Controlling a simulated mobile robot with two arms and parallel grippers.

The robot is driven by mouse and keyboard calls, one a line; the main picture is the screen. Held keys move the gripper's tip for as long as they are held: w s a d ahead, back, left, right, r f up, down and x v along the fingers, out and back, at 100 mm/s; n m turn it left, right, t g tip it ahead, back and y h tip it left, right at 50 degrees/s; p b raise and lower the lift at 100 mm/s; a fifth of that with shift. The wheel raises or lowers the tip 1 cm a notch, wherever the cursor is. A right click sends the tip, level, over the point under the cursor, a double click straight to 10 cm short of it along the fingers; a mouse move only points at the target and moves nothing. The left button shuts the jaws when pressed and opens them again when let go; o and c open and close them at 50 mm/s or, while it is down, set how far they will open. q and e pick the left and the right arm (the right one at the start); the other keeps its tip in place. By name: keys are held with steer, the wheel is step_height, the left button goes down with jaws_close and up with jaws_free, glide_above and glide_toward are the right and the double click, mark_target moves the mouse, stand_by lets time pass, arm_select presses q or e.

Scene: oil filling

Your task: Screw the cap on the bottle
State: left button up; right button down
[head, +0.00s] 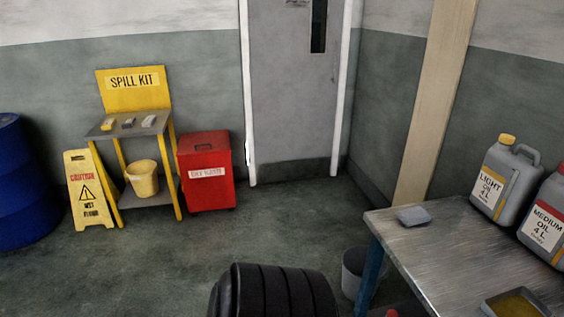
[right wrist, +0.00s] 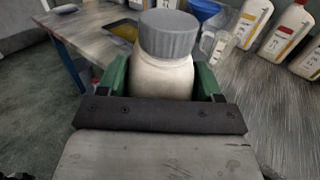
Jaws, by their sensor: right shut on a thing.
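A pale bottle (right wrist: 163,82) stands out ahead of my right gripper in the right wrist view, with a ribbed grey cap (right wrist: 168,34) over its top. The cap looks roughly level; I cannot tell how tightly it sits. My right gripper (right wrist: 160,78) has green fingers on both sides of the bottle and is shut on it. The dark palm bar hides the lower part of the bottle. Neither gripper nor this bottle shows in the head view. My left gripper is in neither view.
A metal workbench (head: 420,243) at the right bears a light oil jug (head: 503,180), a medium oil jug (head: 546,222) and a tray with yellow liquid (head: 484,308). A blue funnel (right wrist: 206,8) and a clear jug (right wrist: 215,45) are also there. A black ribbed round object (head: 272,292) is at the bottom.

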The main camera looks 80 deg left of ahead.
steer(key=shift+r, duration=0.25)
steer(key=shift+s, duration=0.1)
steer(key=shift+s+d+t+h, duration=0.2)
steer(key=shift+t+h, duration=0.1)
steer(key=shift+h, duration=0.1)
steer(key=s+d+m+t+h, duration=0.1)
steer(key=s+d+m+h, duration=0.1)
steer(key=d+m+h, duration=0.2)
steer(key=s+d+f+m+t+h, duration=0.1)
steer(key=s+d+m+t+h, duration=0.1)
steer(key=d+h, duration=0.4)
steer(key=s+d+m, duration=0.1)
steer(key=d+m, duration=0.1)
steer(key=d, duration=0.1)
steer(key=shift+s+d+t+h, duration=0.25)
steer(key=shift+d+t+h, duration=0.05)
steer(key=shift+d+h, duration=0.1)
steer(key=shift+f, duration=0.1)
